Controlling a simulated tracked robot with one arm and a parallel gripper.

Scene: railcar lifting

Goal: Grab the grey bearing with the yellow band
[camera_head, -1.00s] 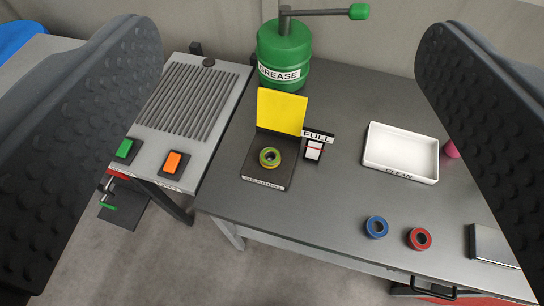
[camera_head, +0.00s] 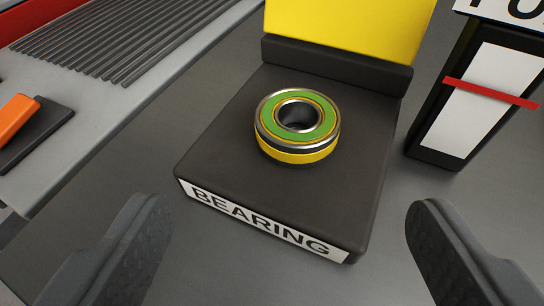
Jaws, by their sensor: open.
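The bearing (camera_head: 297,126) lies flat on a dark stand labelled "BEARING" (camera_head: 230,165). It has a grey metal rim, a green face ring with a dark centre hole, and a yellow band around its lower side. My gripper (camera_head: 285,235) is open and empty. Its two dark padded fingers show at the lower left and lower right, in front of the stand. They are spread wider than the bearing, which lies beyond them and between their lines. Nothing hides the bearing.
A yellow upright plate (camera_head: 345,28) stands behind the bearing on the stand. A black gauge block with a white face and red line (camera_head: 490,92) stands close at right. At left is a ribbed grey panel (camera_head: 120,110) with an orange switch (camera_head: 16,117).

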